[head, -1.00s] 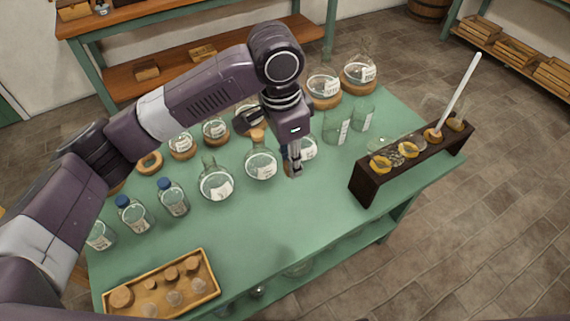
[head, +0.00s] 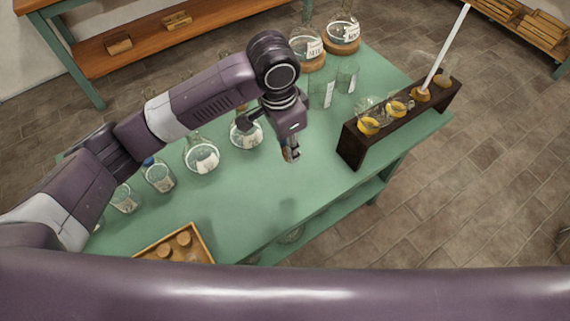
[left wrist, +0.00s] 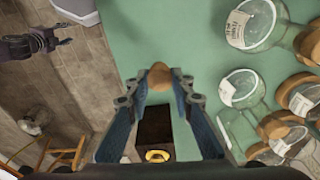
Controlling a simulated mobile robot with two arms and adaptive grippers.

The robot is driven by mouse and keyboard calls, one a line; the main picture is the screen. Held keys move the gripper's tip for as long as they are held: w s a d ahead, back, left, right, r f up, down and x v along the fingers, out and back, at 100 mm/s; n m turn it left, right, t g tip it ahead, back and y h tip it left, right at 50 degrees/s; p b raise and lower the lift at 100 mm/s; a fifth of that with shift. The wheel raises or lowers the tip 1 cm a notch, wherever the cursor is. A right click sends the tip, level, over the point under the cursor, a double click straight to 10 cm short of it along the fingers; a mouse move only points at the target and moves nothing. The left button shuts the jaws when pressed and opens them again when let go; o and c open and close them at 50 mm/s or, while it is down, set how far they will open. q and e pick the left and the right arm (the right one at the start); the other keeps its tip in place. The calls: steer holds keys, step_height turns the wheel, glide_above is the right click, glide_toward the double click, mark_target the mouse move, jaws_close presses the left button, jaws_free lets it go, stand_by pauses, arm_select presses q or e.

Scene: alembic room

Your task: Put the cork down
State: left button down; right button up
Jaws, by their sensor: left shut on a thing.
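My left gripper (head: 291,154) hangs over the green table (head: 245,195), near its middle. It is shut on a round brown cork (left wrist: 160,75), which sits between the fingertips (left wrist: 160,82) in the left wrist view. In the head view the cork is mostly hidden by the fingers. A dark gripper at the upper left of the left wrist view looks like my right gripper (left wrist: 38,43); its jaws are too small to read. A wooden tray (head: 207,243) with corks in it lies at the table's front left, partly covered by my own arm.
A dark rack (head: 352,148) with yellow-ringed glassware and a white rod stands to the right. Labelled flasks (head: 201,157) stand left of and behind the gripper. Two clear beakers (head: 346,76) stand at the back right. The table's front middle is clear.

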arm_select(q)
step_height(320, 180, down, 12)
steer(key=shift+f+p, duration=0.2)
steer(key=shift+p, duration=0.35)
steer(key=shift+f, duration=0.15)
steer(key=c, duration=1.7)
jaws_free()
steer(key=r, duration=0.4)
steer(key=a+r, duration=0.1)
steer(key=r, duration=0.3)
steer(key=r+b, duration=0.1)
steer(key=r, duration=0.3)
steer(key=shift+s+a+r, duration=0.15)
steer(key=shift+s, duration=0.25)
